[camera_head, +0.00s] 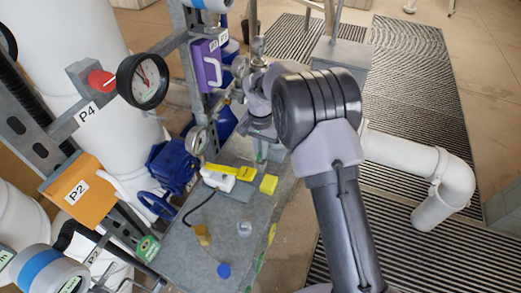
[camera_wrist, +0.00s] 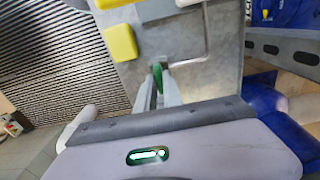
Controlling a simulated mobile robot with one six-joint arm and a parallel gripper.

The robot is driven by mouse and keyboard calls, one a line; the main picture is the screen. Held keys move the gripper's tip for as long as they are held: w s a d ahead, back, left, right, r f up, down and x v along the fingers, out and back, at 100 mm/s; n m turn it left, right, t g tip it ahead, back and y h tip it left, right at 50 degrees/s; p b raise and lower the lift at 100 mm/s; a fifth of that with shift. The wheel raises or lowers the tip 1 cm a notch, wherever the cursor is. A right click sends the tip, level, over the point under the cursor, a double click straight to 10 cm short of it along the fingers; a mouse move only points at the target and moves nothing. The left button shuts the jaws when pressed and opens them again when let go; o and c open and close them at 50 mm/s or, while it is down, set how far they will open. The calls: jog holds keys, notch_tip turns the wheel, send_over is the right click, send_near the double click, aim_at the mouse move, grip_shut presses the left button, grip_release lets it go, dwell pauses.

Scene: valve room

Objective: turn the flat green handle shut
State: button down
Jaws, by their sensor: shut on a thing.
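The flat green handle (camera_wrist: 157,74) shows as a narrow strip between my fingertips in the wrist view. My gripper (camera_wrist: 158,88) is shut on it, with a finger on each side. In the head view my gripper (camera_head: 260,148) points down near the far end of the grey bench, and only a small piece of green shows at its tips. The rest of the handle and the valve body under it are hidden by the fingers and wrist, so I cannot tell the handle's angle.
The grey bench (camera_head: 205,262) carries a yellow block (camera_head: 268,184), a yellow-handled item (camera_head: 232,172), a blue cap (camera_head: 223,270) and a clear cup (camera_head: 244,229). A gauge (camera_head: 144,81), purple box (camera_head: 207,65) and blue valve (camera_head: 171,167) stand left. White pipe (camera_head: 400,155) runs right.

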jog(key=c, duration=1.5)
grip_release()
notch_tip(320, 180, up, 18)
jog(key=p, duration=0.4)
jog(key=shift+f+p, duration=0.25)
jog(key=shift+p, duration=0.1)
jog(key=s+d+r+t+y+b, duration=0.1)
jog(key=s+d+r+b, duration=0.25)
jog(key=s, duration=0.35)
jog(key=s+d+r+t+b, duration=0.2)
jog(key=s+d+r+b, duration=0.1)
jog(key=s+d+r, duration=0.25)
jog(key=s+d+f+t+b, duration=0.1)
jog(key=s+f, duration=0.1)
jog(key=s, duration=0.4)
jog(key=s+d+f+t+b, duration=0.1)
jog(key=s+f, duration=0.2)
jog(key=s, duration=0.3)
jog(key=s+d+f+y+b, duration=0.1)
jog(key=s+d+f+b, duration=0.1)
jog(key=s, duration=0.4)
jog(key=shift+s+f+t, duration=0.25)
jog(key=shift+s+t, duration=0.15)
